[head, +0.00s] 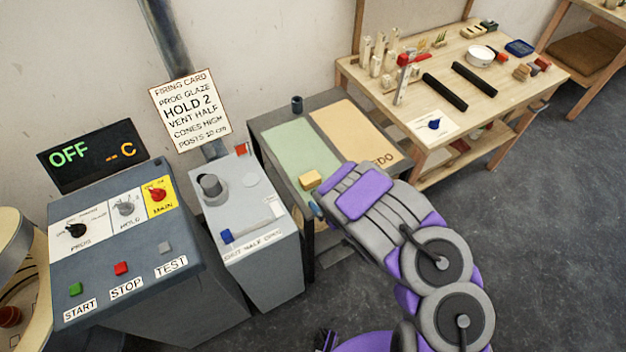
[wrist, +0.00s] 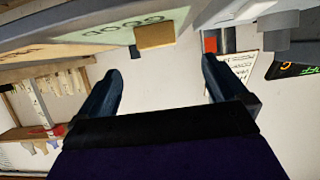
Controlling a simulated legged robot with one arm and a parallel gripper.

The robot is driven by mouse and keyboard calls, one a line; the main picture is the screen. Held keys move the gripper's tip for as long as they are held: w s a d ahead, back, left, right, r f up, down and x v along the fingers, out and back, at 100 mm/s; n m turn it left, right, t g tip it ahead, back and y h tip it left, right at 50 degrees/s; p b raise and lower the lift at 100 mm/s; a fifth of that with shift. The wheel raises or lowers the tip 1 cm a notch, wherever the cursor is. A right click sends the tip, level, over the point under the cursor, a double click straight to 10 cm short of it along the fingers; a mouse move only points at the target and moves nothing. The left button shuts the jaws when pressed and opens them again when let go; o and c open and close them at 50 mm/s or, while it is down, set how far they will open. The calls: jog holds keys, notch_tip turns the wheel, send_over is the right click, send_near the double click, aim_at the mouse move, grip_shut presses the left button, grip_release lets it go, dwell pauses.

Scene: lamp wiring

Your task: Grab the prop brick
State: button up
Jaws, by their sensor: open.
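The prop brick, a small tan-yellow block (head: 310,179), sits at the near edge of the green mat (head: 290,150) on the grey bench. It also shows at the top of the wrist view (wrist: 155,35). My gripper (wrist: 161,65) is open, its two dark blue fingers spread with nothing between them. In the wrist view the brick lies beyond the fingertips, between their lines. In the head view my arm hides most of the gripper; a bit of blue finger shows just below the brick, apart from it.
A tan mat (head: 350,130) with partly hidden lettering lies beside the green one. A dark cup (head: 297,103) stands at the bench's back. Left are a grey lever box (head: 250,215) and the kiln control panel (head: 130,240). A wooden table (head: 490,110) holds tools at upper right.

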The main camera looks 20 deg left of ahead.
aim_at(313, 183)
jog(key=x, duration=0.5)
jog(key=shift+s+a+b, duration=0.15)
jog(key=shift+s+b, duration=0.1)
jog(key=shift+b, duration=0.1)
jog(key=shift+w+a+f+b, duration=0.2)
jog(key=shift+w+b, duration=0.05)
jog(key=shift+w, duration=0.35)
jog(key=shift+w+a+f+b, duration=0.2)
jog(key=shift+w, duration=0.35)
jog(key=shift+w+a+f, duration=0.2)
jog(key=shift+a, duration=0.3)
jog(key=shift+w+a+f, duration=0.2)
jog(key=shift+a, duration=0.35)
jog(key=shift+w+a+f+b, duration=0.25)
jog(key=shift+w+a+b, duration=0.05)
jog(key=shift+w, duration=0.2)
jog(key=shift+w+a+f+b, duration=0.25)
jog(key=shift+w+b, duration=0.1)
jog(key=shift+w, duration=0.15)
jog(key=shift+w+a+f+b, duration=0.25)
jog(key=shift+w+a+b, duration=0.05)
jog(key=shift+w, duration=0.2)
jog(key=shift+a, duration=0.15)
jog(key=shift+a, duration=0.1)
jog(key=shift+a+f, duration=0.1)
jog(key=shift+a, duration=0.15)
jog(key=shift+c, duration=1.4)
jog(key=shift+d, duration=0.25)
jog(key=c, duration=0.6)
jog(key=shift+c, duration=0.6)
